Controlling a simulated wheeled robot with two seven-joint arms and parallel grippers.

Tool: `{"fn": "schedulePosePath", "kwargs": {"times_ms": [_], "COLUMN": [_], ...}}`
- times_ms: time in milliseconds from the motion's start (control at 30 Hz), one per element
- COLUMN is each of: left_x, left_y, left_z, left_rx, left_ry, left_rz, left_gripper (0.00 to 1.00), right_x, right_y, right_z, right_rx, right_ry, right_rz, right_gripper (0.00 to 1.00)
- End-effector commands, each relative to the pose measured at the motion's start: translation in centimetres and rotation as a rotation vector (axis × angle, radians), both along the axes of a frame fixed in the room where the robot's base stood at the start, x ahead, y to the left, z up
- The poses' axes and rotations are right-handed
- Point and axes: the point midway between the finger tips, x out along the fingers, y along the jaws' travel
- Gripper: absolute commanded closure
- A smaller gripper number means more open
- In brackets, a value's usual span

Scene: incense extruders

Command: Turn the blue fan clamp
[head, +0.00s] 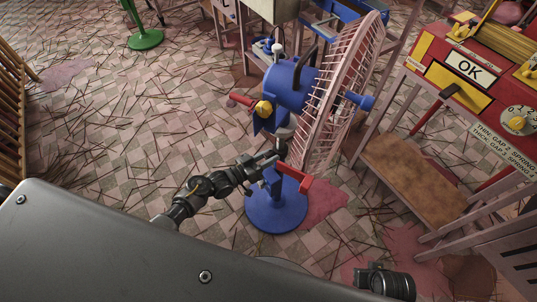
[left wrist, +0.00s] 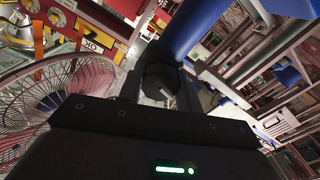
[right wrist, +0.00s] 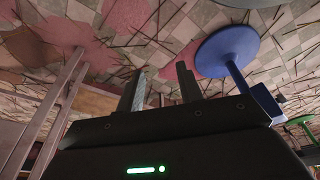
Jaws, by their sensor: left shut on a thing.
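The blue fan (head: 288,85) stands on a round blue base (head: 276,212), its pale pink wire cage (head: 335,95) facing right. In the left wrist view a dark round part (left wrist: 160,80) lies between the fingers, under the blue body (left wrist: 195,25). My right gripper (right wrist: 160,85) is open and empty; the fan base (right wrist: 228,50) shows beyond it.
A green stand (head: 145,38) is at the top left. The checkered floor is strewn with thin sticks. Open floor lies left of the fan.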

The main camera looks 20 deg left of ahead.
Motion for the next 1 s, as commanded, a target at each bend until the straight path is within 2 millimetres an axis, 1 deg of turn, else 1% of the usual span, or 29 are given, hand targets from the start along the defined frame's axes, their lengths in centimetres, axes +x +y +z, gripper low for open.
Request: {"fn": "schedulePosePath", "kwargs": {"times_ms": [200, 433, 700, 1000], "left_x": [0.0, -0.1, -0.1, -0.1], "left_y": [0.0, 0.0, 0.0, 0.0], "left_z": [0.1, 0.0, -0.1, -0.1], "left_rx": [-0.132, -0.231, -0.285, -0.295], "left_ry": [0.111, 0.194, 0.24, 0.249], "left_rz": [0.001, 0.0, -0.001, 0.0], "left_gripper": [0.88, 0.88, 0.88, 0.88], "right_x": [-0.2, -0.4, -0.6, -0.6], "right_y": [0.0, 0.0, 0.0, 0.1], "right_z": [-1.6, -2.9, -3.6, -3.7], "right_rx": [-0.001, -0.001, -0.001, 0.0], "right_ry": [0.011, 0.018, 0.021, 0.021], "right_rz": [0.002, 0.003, 0.004, 0.005], "right_gripper": [0.64, 0.64, 0.64, 0.64]}}
